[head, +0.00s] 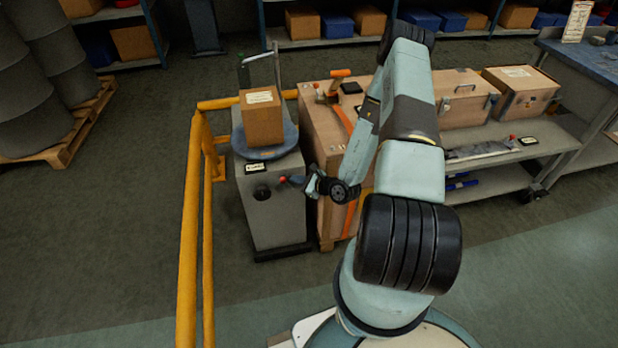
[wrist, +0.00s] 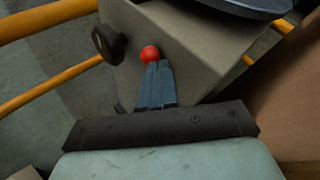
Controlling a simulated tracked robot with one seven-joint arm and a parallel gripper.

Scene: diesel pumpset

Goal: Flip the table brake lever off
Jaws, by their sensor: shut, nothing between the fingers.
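The table brake lever shows as a red ball knob (head: 283,180) on the front of the grey pedestal (head: 275,217) under the round turntable (head: 240,143). In the wrist view the red ball (wrist: 150,54) sits right at the tips of my fingers; I cannot tell whether they touch it. The lever's shaft is hidden. My gripper (head: 294,180) is just right of the knob in the head view. In the wrist view my gripper (wrist: 153,66) has its blue-grey fingers shut together, with nothing between them.
A black knob (wrist: 108,42) projects from the pedestal left of the ball. A cardboard box (head: 261,118) stands on the turntable. Yellow rails (head: 188,230) run along the left. A wooden crate (head: 325,125) stands close on the right. The floor in front is clear.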

